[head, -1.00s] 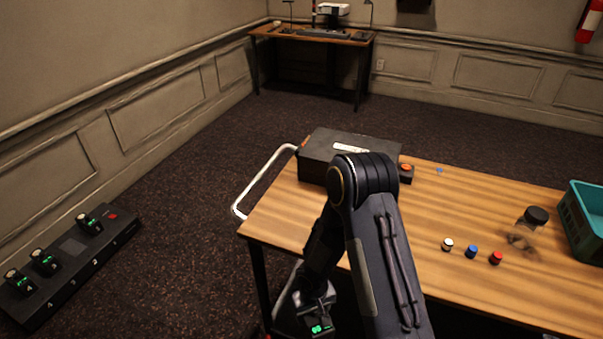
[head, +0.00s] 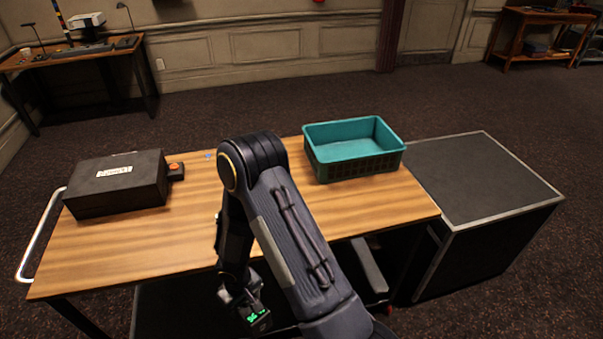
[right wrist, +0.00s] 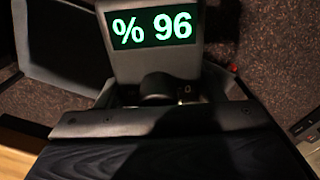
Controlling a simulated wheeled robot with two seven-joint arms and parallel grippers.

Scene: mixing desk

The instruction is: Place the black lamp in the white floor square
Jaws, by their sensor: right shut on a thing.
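Two thin dark desk lamps, one on the left (head: 35,41) and one on the right (head: 129,18), stand on the far wooden desk at the top left of the head view; I cannot tell which is the task's lamp. No white floor square shows. My right gripper (head: 249,304) hangs at the near edge of the cart and is shut on a grey device (head: 259,317) with a green display. That device (right wrist: 152,58) reads "% 96" in the right wrist view. The fingertips are mostly hidden. My left gripper is out of view.
A wooden-topped cart (head: 105,245) stands between me and the far desk (head: 90,57). On it are a black case (head: 118,190) and a teal crate (head: 350,168). A dark box (head: 485,175) adjoins its right side. Carpet behind the cart is clear.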

